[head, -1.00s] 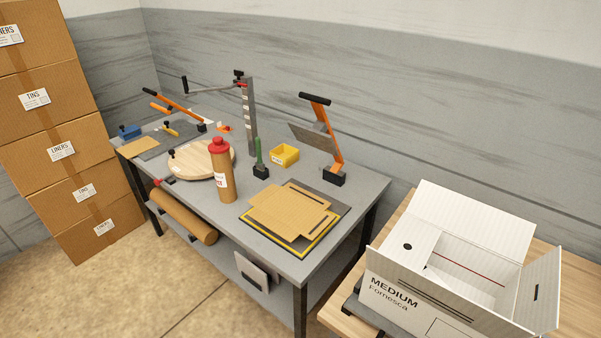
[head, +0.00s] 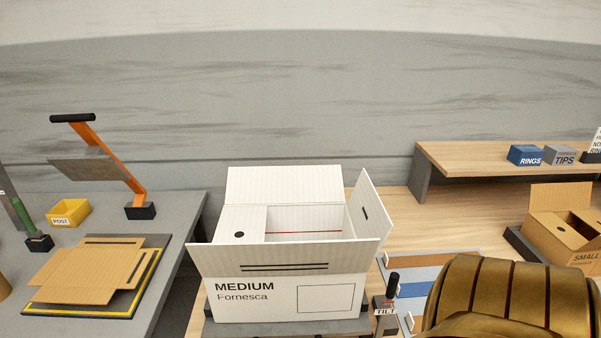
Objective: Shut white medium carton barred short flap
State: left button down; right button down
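The white medium carton (head: 240,303) stands on a dark base on the wooden bench, open at the top. Its right short flap (head: 372,203), marked with one dark bar, stands up and leans outward. The left short flap (head: 247,222), marked with a black dot, lies folded in over the opening. The back long flap (head: 284,192) stands up. The front long flap (head: 285,257), marked with two dark bars, is folded outward toward me. A red line shows on the inside wall. Neither gripper is in view.
A bronze ribbed part of mine fills the lower right. A black-handled tilt device (head: 388,302) stands close to the carton's right side. A small brown carton (head: 560,232) is at right, below a raised shelf (head: 480,165). The grey table (head: 180,220) is at left.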

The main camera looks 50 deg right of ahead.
aim_at(370, 219)
jog(key=l+z, duration=0.15)
jog(key=z, duration=2)
